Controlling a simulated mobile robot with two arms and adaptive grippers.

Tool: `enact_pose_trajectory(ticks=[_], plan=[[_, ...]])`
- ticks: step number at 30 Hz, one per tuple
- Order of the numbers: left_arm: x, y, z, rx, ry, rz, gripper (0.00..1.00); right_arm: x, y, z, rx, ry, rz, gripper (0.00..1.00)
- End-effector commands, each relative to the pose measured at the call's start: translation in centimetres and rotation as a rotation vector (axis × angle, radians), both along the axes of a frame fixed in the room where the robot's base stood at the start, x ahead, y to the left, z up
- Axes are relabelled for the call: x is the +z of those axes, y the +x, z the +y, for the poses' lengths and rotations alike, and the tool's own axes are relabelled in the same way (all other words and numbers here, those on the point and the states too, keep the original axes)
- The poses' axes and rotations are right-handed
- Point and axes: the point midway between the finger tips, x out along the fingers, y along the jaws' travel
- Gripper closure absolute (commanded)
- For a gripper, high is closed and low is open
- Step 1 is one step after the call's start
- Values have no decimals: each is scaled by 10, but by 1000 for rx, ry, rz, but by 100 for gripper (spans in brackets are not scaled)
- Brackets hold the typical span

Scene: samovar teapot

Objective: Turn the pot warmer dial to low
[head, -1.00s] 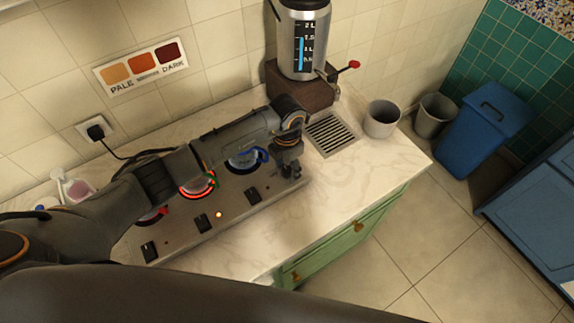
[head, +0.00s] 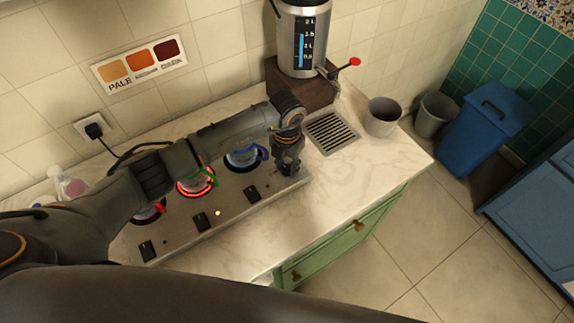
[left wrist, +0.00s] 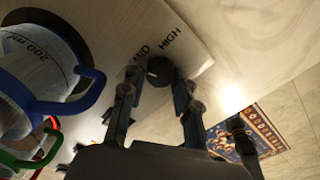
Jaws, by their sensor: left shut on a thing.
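The pot warmer (head: 170,238) is a long metal plate on the counter. Black switch-like controls line its front, one of them here (head: 251,193). My left gripper (head: 287,168) is at the plate's right end, pointing down. In the left wrist view, its fingers (left wrist: 157,84) are on both sides of a round black dial (left wrist: 159,70) and shut on it. The words MID and HIGH show beside the dial; a LOW mark is not visible. The dial's pointer cannot be made out. In the head view the gripper hides this dial. My right gripper is not in view.
Glass pots with blue (head: 243,157), green (head: 197,182) and red (head: 150,212) handles stand on the warmer, close to my left arm. The front-right counter is clear.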

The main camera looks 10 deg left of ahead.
Motion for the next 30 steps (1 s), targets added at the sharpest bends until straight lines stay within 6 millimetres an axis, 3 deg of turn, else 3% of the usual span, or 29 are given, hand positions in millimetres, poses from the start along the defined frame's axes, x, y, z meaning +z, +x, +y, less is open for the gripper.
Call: enact_pose_trajectory(ticks=[18, 30], plan=[[0, 0, 0, 546, 1, 0, 100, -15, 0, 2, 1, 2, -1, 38], [0, 0, 0, 725, 0, -1, 100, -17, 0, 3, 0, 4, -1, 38]])
